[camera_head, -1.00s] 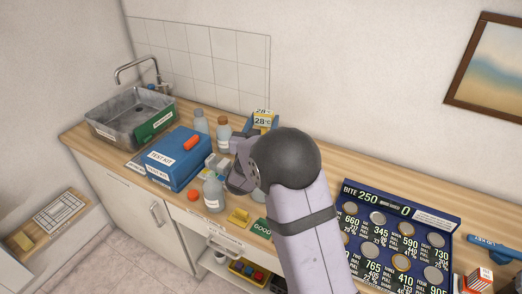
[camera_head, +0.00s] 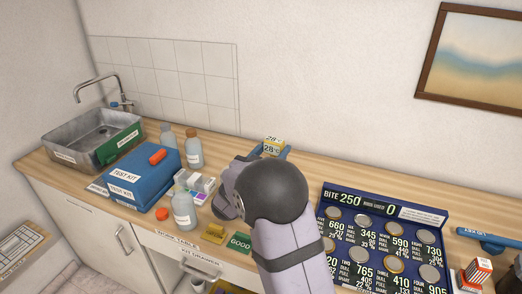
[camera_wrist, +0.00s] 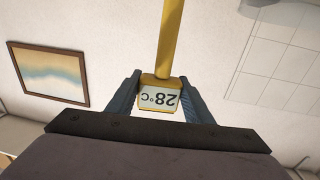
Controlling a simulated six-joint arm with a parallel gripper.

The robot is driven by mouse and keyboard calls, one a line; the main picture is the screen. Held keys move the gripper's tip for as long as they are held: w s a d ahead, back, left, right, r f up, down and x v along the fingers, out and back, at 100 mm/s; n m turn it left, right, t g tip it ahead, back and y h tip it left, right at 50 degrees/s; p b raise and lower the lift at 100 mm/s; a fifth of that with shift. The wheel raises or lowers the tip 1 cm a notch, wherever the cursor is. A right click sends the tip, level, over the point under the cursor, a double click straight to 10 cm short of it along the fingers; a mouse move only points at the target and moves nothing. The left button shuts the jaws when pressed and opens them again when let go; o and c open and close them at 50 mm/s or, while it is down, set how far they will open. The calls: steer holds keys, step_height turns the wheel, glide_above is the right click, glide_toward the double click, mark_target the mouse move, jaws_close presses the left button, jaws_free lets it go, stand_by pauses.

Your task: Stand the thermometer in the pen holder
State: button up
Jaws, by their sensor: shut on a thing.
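The thermometer (camera_head: 274,142) is yellow with a white display reading 28°C. In the head view its display end shows above the counter, just behind the dark round joint of my arm. In the wrist view the thermometer (camera_wrist: 160,97) sits between the two blue-grey fingers of my gripper (camera_wrist: 160,84), its display upside down and its yellow stem running out of the top of the picture. My gripper (camera_head: 272,151) is shut on it and largely hidden behind my arm in the head view. I cannot make out the pen holder; my arm covers part of the counter.
A blue test kit case (camera_head: 142,174), bottles (camera_head: 184,208) and small boxes (camera_head: 202,184) stand left of my arm. A dark blue coin board (camera_head: 381,240) lies to its right, with a red and white box (camera_head: 478,271) beyond. The sink (camera_head: 93,136) is at far left.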

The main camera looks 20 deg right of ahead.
steer(key=shift+s+d+f+g, duration=0.2)
steer(key=shift+d+f+g, duration=0.05)
steer(key=shift+f+g, duration=0.1)
steer(key=shift+f+b, duration=1.9)
steer(key=shift+f, duration=0.2)
steer(key=shift+f+b, duration=1.5)
steer(key=shift+f, duration=0.8)
stand_by(0.6)
steer(key=o, duration=1.6)
steer(key=shift+r, duration=0.1)
steer(key=shift+r+p, duration=3.75)
steer(key=shift+r, duration=0.7)
